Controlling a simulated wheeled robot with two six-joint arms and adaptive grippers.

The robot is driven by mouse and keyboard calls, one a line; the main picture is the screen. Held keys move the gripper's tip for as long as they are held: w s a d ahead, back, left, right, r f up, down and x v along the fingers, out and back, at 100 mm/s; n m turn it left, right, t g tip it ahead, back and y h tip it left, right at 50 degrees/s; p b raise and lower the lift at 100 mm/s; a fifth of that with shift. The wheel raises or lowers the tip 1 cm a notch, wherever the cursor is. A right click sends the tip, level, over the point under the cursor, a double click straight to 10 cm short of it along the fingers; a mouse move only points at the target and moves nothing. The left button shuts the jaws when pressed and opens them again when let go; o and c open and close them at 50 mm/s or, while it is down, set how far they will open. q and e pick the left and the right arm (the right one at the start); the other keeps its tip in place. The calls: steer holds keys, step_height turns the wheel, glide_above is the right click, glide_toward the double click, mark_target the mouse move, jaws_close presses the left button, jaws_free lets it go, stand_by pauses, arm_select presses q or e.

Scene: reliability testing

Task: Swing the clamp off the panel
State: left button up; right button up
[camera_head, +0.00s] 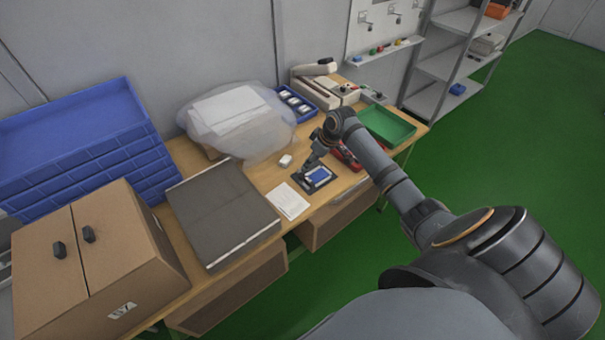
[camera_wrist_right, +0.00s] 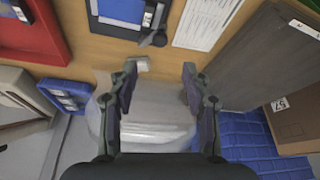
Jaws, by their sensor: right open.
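The blue panel (camera_head: 319,175) sits in a dark fixture on the wooden table; it also shows at the top edge of the wrist view (camera_wrist_right: 122,9). The dark clamp (camera_wrist_right: 154,39) with a rounded end is at the fixture's corner in the wrist view. I cannot tell whether it overlaps the panel. My right gripper (camera_wrist_right: 158,85) is open and empty, its two fingers wide apart and away from the clamp in the wrist view. In the head view the right gripper (camera_head: 314,153) is small and dark, above the fixture's back side. My left gripper is out of view.
A small white block (camera_head: 285,160) and a white sheet (camera_head: 288,201) lie near the fixture. A clear plastic bag (camera_head: 262,133) bulges behind. A grey folded board (camera_head: 222,222), red bin (camera_wrist_right: 38,30), green tray (camera_head: 388,126) and blue tray (camera_head: 296,101) surround the work area.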

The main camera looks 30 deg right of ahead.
mark_target(301, 175)
steer(key=x, duration=0.9)
steer(key=shift+a+f, duration=0.1)
steer(key=shift+f, duration=0.25)
steer(key=shift+w+f, duration=0.15)
steer(key=shift+f, duration=0.3)
steer(key=shift+c, duration=0.5)
jaws_close()
